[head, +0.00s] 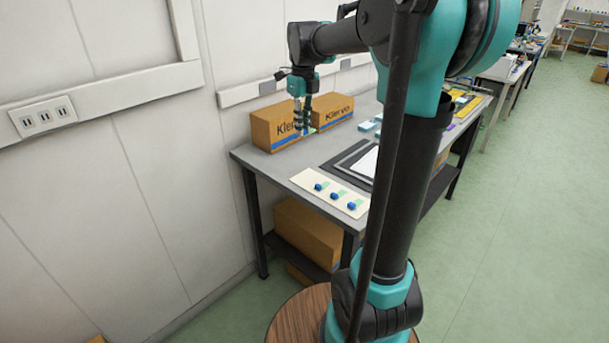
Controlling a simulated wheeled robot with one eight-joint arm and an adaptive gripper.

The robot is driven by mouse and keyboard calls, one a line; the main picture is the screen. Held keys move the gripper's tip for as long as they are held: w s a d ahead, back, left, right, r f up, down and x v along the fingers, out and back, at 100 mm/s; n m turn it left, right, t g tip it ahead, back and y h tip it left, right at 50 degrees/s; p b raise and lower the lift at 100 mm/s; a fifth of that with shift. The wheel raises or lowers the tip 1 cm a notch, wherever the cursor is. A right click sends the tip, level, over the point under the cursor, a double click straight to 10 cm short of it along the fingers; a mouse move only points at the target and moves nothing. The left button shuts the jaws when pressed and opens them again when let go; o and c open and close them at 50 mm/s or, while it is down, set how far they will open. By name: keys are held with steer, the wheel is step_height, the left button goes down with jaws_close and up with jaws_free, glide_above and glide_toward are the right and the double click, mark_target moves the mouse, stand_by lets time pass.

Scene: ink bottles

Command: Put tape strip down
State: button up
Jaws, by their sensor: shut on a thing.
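My gripper (302,129) is at the back left of the table, in front of the cardboard boxes. It is shut on the tape strip (312,130), of which only a small pale green edge shows at the fingertips. How the strip sits between the fingers is too small to tell. A cream mat (305,178) lies at the table's front edge, with three small blue ink bottles (334,196) on it and pale green patches (338,189) beside them. My gripper is well behind the mat and apart from it.
Two cardboard boxes (276,126) (333,111) stand along the wall side of the table (264,161). A dark tray (345,156) with a white sheet lies behind the mat. Small light blue boxes (367,125) stand farther back. The table's left front corner is bare.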

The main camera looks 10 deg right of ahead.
mark_target(303, 181)
step_height(303, 181, down, 17)
steer(key=shift+r, duration=0.1)
stand_by(0.3)
steer(key=shift+f, duration=0.3)
steer(key=o, duration=0.7)
steer(key=shift+r, duration=0.1)
step_height(303, 181, up, 12)
steer(key=shift+s+r, duration=0.1)
steer(key=shift+r, duration=0.15)
